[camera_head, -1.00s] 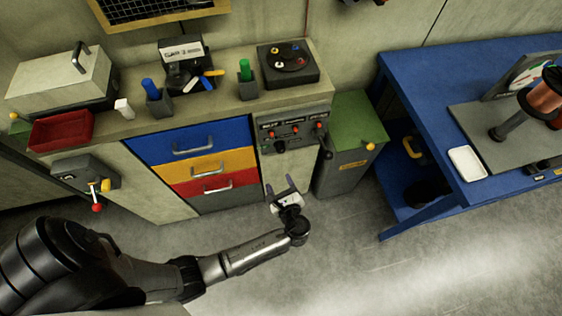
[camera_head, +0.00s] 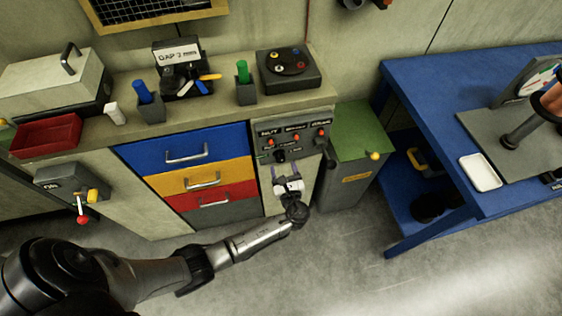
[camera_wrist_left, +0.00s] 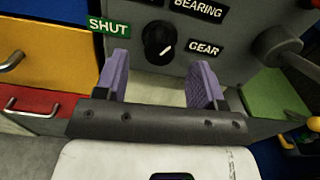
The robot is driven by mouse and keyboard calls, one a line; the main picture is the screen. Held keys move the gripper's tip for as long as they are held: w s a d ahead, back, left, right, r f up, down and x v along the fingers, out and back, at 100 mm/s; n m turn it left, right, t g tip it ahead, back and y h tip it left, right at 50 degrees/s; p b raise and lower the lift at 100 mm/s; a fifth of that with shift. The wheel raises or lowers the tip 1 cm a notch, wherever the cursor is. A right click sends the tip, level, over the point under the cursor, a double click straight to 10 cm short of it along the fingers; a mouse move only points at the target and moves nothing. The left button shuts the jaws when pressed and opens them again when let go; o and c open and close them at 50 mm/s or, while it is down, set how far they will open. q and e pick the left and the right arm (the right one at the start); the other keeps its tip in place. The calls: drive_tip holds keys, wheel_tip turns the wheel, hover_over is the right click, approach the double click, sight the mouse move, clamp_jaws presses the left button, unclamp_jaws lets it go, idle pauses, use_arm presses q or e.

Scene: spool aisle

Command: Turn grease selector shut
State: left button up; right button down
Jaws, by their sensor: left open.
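The grease selector is a round black knob (camera_wrist_left: 158,42) on a grey panel, and it also shows low on the panel in the head view (camera_head: 281,156). Its white pointer mark slants toward the GEAR label (camera_wrist_left: 205,46) at lower right. The green SHUT label (camera_wrist_left: 109,27) is at the knob's upper left and the BEARING label (camera_wrist_left: 201,8) at its upper right. My left gripper (camera_wrist_left: 162,60) is open, its purple fingers on either side of the view below the knob. In the head view the gripper (camera_head: 286,176) is just below and in front of the panel, apparently not touching the knob. My right gripper is not in view.
A dark lever handle (camera_wrist_left: 288,46) sticks out right of the knob. Colored drawers (camera_head: 200,180) are left of the panel, and a green-topped bin (camera_head: 355,150) is right. A blue workbench (camera_head: 430,90) stands farther right. The floor in front is clear.

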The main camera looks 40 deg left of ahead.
sight(281, 161)
use_arm(q)
drive_tip(key=shift+b+x, duration=0.3)
drive_tip(key=shift+x, duration=1.55)
drive_tip(key=shift+c, duration=0.2)
drive_tip(key=c, duration=0.9)
